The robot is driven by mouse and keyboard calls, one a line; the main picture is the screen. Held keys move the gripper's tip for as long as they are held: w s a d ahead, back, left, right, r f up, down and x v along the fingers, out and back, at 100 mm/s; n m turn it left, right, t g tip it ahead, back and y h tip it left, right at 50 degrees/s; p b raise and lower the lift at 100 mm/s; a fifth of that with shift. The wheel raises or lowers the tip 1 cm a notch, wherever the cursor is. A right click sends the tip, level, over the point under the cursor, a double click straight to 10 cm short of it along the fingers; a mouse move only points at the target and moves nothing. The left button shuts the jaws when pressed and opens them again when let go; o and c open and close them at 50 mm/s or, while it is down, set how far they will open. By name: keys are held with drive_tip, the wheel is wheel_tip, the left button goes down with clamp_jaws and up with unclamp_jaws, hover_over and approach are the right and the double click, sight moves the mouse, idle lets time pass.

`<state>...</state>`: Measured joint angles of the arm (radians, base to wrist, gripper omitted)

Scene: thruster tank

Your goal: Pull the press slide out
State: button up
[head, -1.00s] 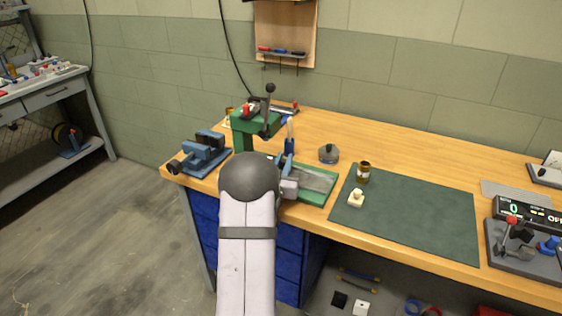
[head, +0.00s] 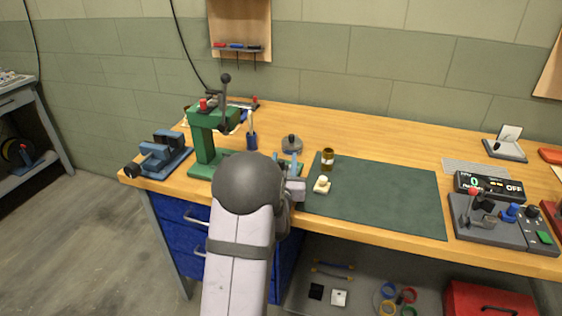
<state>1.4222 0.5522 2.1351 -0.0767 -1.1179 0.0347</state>
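The green press (head: 207,140) stands at the left part of the wooden bench, with its dark lever with a ball knob upright. Its green base runs right and passes behind my arm. The press slide cannot be made out, as my arm covers that area. My gripper (head: 292,172) is just right of my dark round arm joint, over the bench near the left edge of the green mat. Its fingers are small and partly covered, so whether they are open or hold anything cannot be told.
A blue vise (head: 163,152) sits left of the press. A grey round object (head: 292,144), an amber jar (head: 328,158) and a small cream piece (head: 322,184) are close to my gripper. The green mat (head: 385,195) is otherwise clear. A control box (head: 490,220) stands at right.

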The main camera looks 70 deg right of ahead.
drive_tip(key=shift+w, duration=0.15)
drive_tip(key=shift+b+v, duration=0.7)
drive_tip(key=shift+v, duration=3)
